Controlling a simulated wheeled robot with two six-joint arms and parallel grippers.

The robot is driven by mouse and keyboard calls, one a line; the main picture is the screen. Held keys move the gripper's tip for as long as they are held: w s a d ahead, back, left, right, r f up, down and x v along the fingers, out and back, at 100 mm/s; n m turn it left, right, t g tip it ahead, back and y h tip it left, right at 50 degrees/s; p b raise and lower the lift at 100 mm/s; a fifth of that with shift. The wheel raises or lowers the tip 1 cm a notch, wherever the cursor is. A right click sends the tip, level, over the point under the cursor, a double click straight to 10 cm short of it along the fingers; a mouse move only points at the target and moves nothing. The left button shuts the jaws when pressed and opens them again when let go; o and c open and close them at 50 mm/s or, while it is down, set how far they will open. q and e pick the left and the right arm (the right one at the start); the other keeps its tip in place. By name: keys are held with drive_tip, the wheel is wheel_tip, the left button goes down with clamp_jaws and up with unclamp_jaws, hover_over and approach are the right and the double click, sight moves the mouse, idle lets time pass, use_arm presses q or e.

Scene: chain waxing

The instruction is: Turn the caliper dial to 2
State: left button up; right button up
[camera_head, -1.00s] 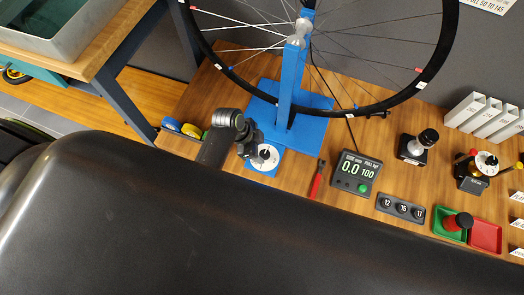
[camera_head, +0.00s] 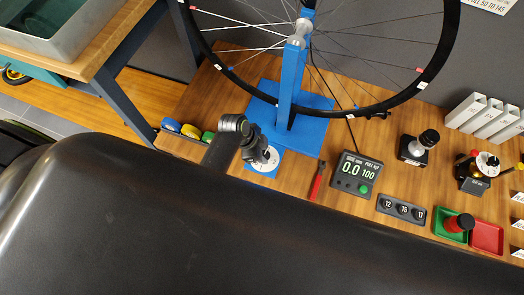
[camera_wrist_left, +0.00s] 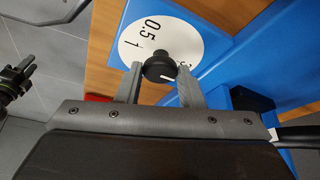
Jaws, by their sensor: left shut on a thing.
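The caliper dial (camera_head: 267,169) is a white disc on a blue plate at the foot of the blue wheel stand.
A blue stand (camera_head: 287,85) holds a spoked wheel behind the dial. A red-handled tool (camera_head: 317,181) lies to the right, then a digital display box (camera_head: 356,172) and a tray of numbered sockets (camera_head: 401,210). Coloured rolls (camera_head: 189,131) sit at the left edge.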

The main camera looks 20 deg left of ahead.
use_arm(q)
drive_tip(key=m+p, duration=0.1)
drive_tip(key=m+g, duration=0.1)
drive_tip(key=shift+w+r+m+p, duration=0.15)
drive_tip(key=shift+m+p, duration=0.15)
drive_tip(key=shift+p, duration=0.1)
drive_tip(key=m+g+p, duration=0.1)
drive_tip(key=m, duration=0.2)
drive_tip(key=shift+w+m+g, duration=0.15)
drive_tip(key=shift+m+g, duration=0.15)
drive_tip(key=m+g, duration=0.1)
drive_tip(key=m, duration=0.4)
drive_tip(key=shift+w+d+m+g+y+p, duration=0.1)
drive_tip(key=shift+w+m+g+y+p, duration=0.1)
drive_tip(key=shift+m+g+y+p, duration=0.15)
drive_tip(key=m+y, duration=0.1)
drive_tip(key=m, duration=0.1)
drive_tip(key=m+g+y, duration=0.1)
drive_tip(key=m, duration=0.2)
drive_tip(key=shift+w+d+m+p, duration=0.1)
drive_tip(key=shift+d+m+p, duration=0.05)
drive_tip(key=shift+m+p, duration=0.15)
drive_tip(key=shift+g, duration=0.25)
drive_tip(key=o, duration=1)
drive_tip(key=shift+c, duration=0.2)
